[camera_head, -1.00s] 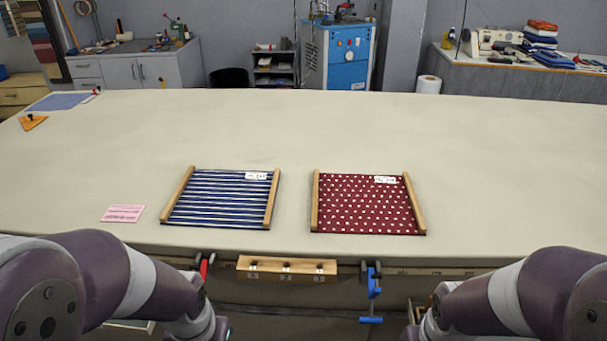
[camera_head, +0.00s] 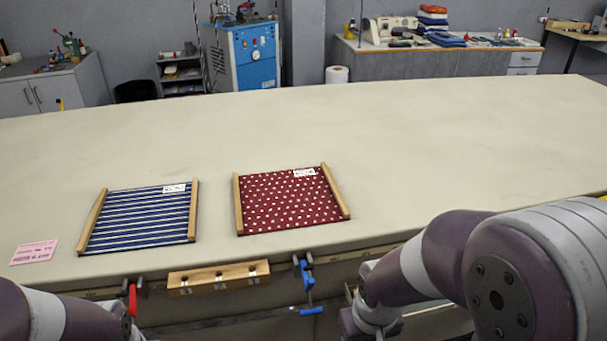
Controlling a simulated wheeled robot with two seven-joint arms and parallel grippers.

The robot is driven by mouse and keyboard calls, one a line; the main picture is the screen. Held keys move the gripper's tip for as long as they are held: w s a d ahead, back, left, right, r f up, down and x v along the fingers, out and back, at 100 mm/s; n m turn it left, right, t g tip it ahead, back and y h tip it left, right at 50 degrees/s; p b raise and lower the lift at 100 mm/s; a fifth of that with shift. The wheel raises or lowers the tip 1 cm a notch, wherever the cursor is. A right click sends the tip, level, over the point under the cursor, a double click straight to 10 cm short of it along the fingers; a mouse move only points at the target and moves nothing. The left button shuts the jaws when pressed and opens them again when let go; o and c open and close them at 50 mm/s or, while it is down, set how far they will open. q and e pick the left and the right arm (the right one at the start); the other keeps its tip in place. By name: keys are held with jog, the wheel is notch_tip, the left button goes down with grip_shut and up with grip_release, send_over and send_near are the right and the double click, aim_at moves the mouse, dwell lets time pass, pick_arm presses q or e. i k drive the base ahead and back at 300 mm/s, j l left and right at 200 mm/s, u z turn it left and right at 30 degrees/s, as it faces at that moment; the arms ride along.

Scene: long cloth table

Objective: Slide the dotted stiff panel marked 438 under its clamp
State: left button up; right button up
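A dark red panel with white dots (camera_head: 290,203) lies flat on the table, with wooden bars along its left and right sides. A white label (camera_head: 304,173) sits at its top right; its number is too small to read. A blue and white striped panel (camera_head: 142,222) with wooden bars lies to its left. A blue clamp (camera_head: 305,283) and a red clamp (camera_head: 132,296) are at the table's front edge, either side of a wooden block (camera_head: 218,278). My arms show at the lower corners. Both grippers are out of view.
The long cloth table (camera_head: 430,130) is clear behind and to the right of the panels. A pink paper card (camera_head: 35,252) lies left of the striped panel. A blue machine (camera_head: 245,55) and a sewing bench (camera_head: 425,60) stand beyond the table.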

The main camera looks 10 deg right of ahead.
aim_at(275, 201)
jog(key=i+l+z, duration=0.25)
jog(key=z, duration=0.2)
jog(key=i+z, duration=0.9)
